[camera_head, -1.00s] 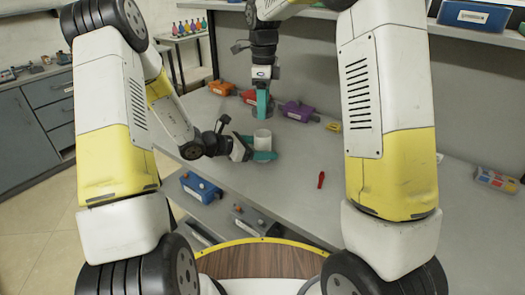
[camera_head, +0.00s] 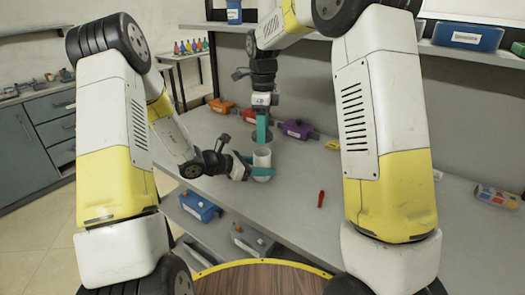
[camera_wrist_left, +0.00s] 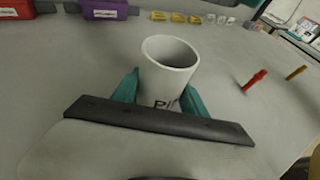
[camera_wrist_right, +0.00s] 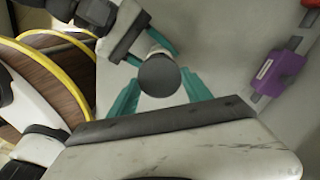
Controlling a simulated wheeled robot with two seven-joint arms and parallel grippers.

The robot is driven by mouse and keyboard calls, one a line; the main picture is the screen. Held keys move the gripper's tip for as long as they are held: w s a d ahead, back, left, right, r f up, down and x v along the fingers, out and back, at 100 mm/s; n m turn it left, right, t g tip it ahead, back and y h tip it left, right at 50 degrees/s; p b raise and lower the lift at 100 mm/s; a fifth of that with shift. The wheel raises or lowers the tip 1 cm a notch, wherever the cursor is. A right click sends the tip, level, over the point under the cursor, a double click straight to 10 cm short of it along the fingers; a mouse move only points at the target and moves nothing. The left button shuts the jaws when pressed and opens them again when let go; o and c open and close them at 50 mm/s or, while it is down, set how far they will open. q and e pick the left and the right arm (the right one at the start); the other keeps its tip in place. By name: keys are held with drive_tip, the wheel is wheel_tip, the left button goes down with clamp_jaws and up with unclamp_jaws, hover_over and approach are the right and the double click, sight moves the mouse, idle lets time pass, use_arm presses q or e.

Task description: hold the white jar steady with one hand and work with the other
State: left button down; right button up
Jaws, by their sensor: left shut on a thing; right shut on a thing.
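The white jar (camera_head: 262,158) stands upright on the grey bench. In the left wrist view the jar (camera_wrist_left: 168,75) has an open mouth and dark lettering on its side, partly hidden. My left gripper (camera_head: 257,167) is shut on the jar from the side, one teal finger on each side. My right gripper (camera_head: 263,134) points down above the jar. It is shut on a round, dark grey, lid-like disc, clearest in the right wrist view (camera_wrist_right: 159,77). There the disc covers the jar's mouth from sight. The disc looks apart from the rim; the exact gap is unclear.
Red (camera_head: 252,115), orange (camera_head: 221,105) and purple (camera_head: 299,128) boxes line the back of the bench. A small red object (camera_head: 321,199) lies right of the jar. Blue bins stand on the shelf above (camera_head: 468,32) and below (camera_head: 200,206). The bench between is clear.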

sight(262, 165)
drive_tip(key=shift+f, duration=1.6)
drive_tip(key=shift+f, duration=0.1)
drive_tip(key=shift+f, duration=0.8)
drive_tip(key=shift+f, duration=0.55)
